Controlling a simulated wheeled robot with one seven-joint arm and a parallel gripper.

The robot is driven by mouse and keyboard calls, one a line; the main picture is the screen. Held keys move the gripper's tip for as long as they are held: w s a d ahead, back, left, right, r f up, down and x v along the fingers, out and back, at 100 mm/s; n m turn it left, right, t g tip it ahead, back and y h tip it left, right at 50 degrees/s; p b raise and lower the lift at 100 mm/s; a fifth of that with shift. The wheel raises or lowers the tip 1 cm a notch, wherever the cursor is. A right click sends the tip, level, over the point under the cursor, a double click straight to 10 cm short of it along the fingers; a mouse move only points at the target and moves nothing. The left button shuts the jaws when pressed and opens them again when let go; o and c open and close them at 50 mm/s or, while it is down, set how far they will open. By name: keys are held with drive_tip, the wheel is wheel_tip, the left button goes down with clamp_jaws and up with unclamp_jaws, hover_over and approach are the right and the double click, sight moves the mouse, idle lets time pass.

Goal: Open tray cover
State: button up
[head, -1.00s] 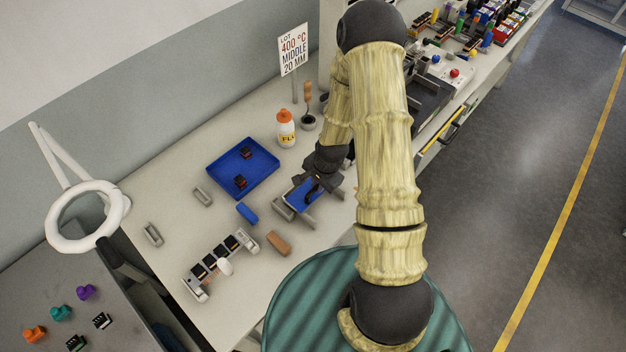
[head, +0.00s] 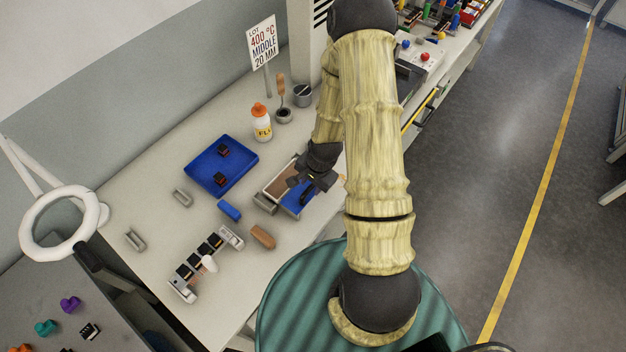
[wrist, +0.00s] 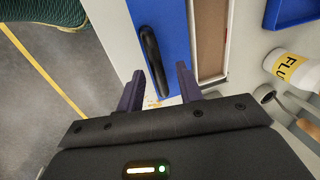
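The tray cover (wrist: 170,22) is a blue panel with a black bar handle (wrist: 152,62), seen close in the wrist view. In the head view the cover (head: 294,203) sits at the right side of the small grey-edged tray (head: 266,202). Beside it, the tray's brown inside (wrist: 210,40) is uncovered. My gripper (wrist: 158,80) has its two dark fingers apart, one on each side of the near end of the handle, with gaps visible. In the head view my gripper (head: 304,186) is over the cover and partly hides it.
A blue bin (head: 205,175) with small dark parts lies to the left. A glue-like bottle (head: 262,125) and a soldering-iron stand (head: 283,115) are behind. A blue block (head: 229,210), a brown block (head: 263,237) and a connector fixture (head: 205,262) lie nearby.

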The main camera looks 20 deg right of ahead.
drive_tip(key=shift+r, duration=0.1)
drive_tip(key=s+d+r+b, duration=0.1)
drive_tip(key=s+r, duration=0.2)
drive_tip(key=r, duration=1.4)
drive_tip(key=shift+d+b, duration=0.35)
drive_tip(key=shift+a, duration=0.1)
drive_tip(key=s+a+r+n+h, duration=0.1)
drive_tip(key=s+a+r+n, duration=0.4)
drive_tip(key=n, duration=0.7)
drive_tip(key=shift+s+a+r+t, duration=0.3)
drive_tip(key=shift+s+a, duration=0.05)
drive_tip(key=shift+a, duration=0.3)
idle(0.8)
